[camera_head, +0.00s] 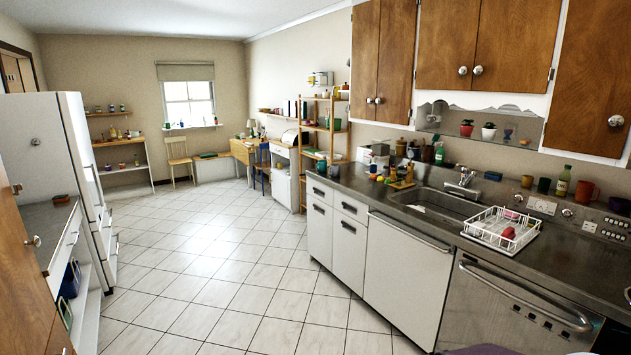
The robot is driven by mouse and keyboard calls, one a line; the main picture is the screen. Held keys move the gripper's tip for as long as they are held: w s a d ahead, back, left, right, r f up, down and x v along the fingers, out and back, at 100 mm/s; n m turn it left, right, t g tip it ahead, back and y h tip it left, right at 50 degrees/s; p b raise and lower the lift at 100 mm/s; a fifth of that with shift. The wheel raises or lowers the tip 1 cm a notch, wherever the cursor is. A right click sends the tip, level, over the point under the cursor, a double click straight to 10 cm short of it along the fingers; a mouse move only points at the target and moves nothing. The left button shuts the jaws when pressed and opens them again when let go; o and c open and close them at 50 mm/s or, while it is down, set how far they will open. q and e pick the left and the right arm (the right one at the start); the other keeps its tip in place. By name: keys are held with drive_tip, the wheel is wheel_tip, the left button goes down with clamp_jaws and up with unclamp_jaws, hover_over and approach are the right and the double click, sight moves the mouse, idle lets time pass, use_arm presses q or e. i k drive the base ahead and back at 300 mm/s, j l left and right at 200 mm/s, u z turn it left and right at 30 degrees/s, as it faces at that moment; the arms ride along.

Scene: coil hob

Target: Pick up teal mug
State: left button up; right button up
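No mug can be made out as clearly teal from here. A small dark green cup (543,185) stands upright on the ledge behind the counter at the right, and its handle cannot be made out. A reddish-brown mug (585,192) stands on the same ledge, to the right of a green bottle (563,181). A small teal or blue item (321,166) sits at the far end of the counter, too small to identify. Neither of my grippers can be made out.
The steel counter (487,240) runs along the right with a sink (436,203) and a white dish rack (502,230). Wooden cupboards (490,45) hang above. A white fridge (45,145) stands left. The tiled floor (215,265) between is clear.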

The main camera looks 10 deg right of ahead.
sight(322, 164)
drive_tip(key=i, duration=3.7)
drive_tip(key=i+l, duration=0.1)
drive_tip(key=i, duration=1.75)
drive_tip(key=i+l, duration=0.15)
drive_tip(key=i+l+u, duration=0.1)
drive_tip(key=l, duration=0.25)
drive_tip(key=i, duration=0.1)
